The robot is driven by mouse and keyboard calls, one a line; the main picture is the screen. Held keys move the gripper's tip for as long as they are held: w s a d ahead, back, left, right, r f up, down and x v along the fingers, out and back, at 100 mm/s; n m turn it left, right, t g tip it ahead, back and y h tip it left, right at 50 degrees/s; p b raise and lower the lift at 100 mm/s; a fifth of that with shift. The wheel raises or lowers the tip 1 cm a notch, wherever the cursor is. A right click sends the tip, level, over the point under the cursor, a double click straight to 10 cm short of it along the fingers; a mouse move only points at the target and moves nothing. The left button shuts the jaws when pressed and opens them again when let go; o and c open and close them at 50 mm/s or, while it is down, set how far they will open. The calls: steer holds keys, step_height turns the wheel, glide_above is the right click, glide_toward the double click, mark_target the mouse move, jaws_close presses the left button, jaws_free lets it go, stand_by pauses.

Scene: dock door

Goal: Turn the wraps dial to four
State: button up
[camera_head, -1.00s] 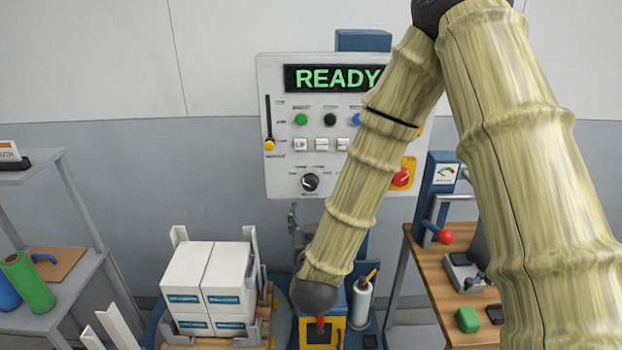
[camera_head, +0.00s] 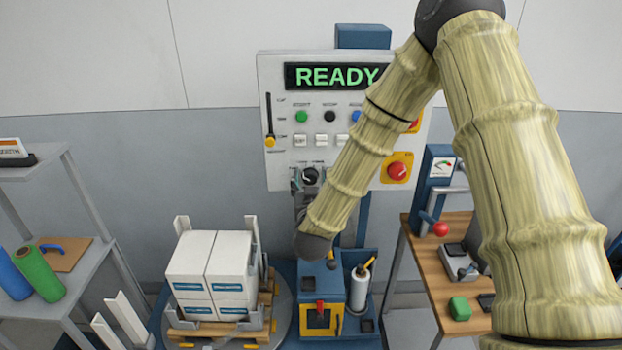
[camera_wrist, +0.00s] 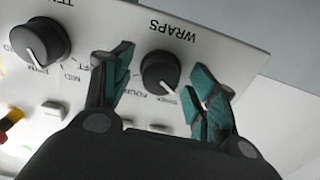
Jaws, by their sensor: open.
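The wraps dial (camera_wrist: 155,68) is a round black knob on the white control panel, labelled WRAPS, upside down in the wrist view. Its white pointer mark is toward the lower right in that view, near small print; "FOUR" is legible beside the knob. My gripper (camera_wrist: 163,72) is open, with a teal-padded finger on either side of the dial; contact cannot be told. In the head view the dial (camera_head: 311,176) shows just left of my arm, with part of my gripper (camera_head: 298,180) beside it. A second black knob (camera_wrist: 40,43) with FIRM and MID marks sits left in the wrist view.
The panel (camera_head: 272,95) reads READY and carries coloured buttons, white keys (camera_head: 300,140), a slider (camera_head: 269,125) and a red knob (camera_head: 397,171) at right. A wooden bench (camera_head: 440,290) is at right.

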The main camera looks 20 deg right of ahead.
steer(key=c, duration=1)
steer(key=shift+c, duration=0.2)
steer(key=shift+f+m+b, duration=0.1)
steer(key=shift+m+b, duration=0.2)
steer(key=shift+b, duration=0.15)
steer(key=m+b, duration=0.2)
steer(key=b, duration=0.1)
steer(key=shift+w+f+m+b, duration=0.1)
steer(key=shift+f+m+b, duration=0.05)
steer(key=shift+m+b, duration=0.2)
steer(key=m+b, duration=0.4)
steer(key=b, duration=0.1)
steer(key=shift+b, duration=0.3)
steer(key=m+b, duration=0.5)
steer(key=b, duration=0.1)
steer(key=shift+m, duration=0.25)
steer(key=m+b, duration=0.3)
steer(key=shift+r, duration=0.2)
